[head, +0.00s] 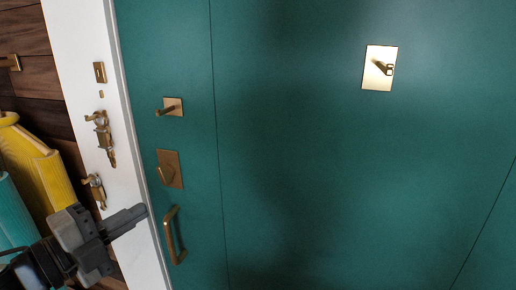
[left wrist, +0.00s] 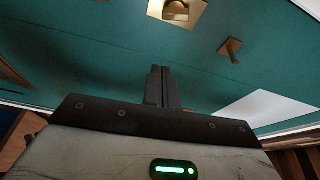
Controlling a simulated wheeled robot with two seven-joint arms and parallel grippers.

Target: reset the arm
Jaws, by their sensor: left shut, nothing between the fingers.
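My left gripper (head: 130,219) comes in from the lower left in the head view, in front of the white door frame and near the brass pull handle (head: 173,236). Its fingers are shut with nothing between them. They also show shut in the left wrist view (left wrist: 157,86), pointing toward the teal door (left wrist: 90,60). The fingertips look apart from the handle, though the depth gap is hard to judge. My right gripper is in neither view.
The teal door (head: 290,190) carries a brass lever (head: 171,106), a square brass plate with a turn knob (head: 169,169), and a bright plate with a hook (head: 379,68). The white frame (head: 79,47) holds brass latches (head: 103,134). Yellow (head: 40,175) and teal rolls stand at left.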

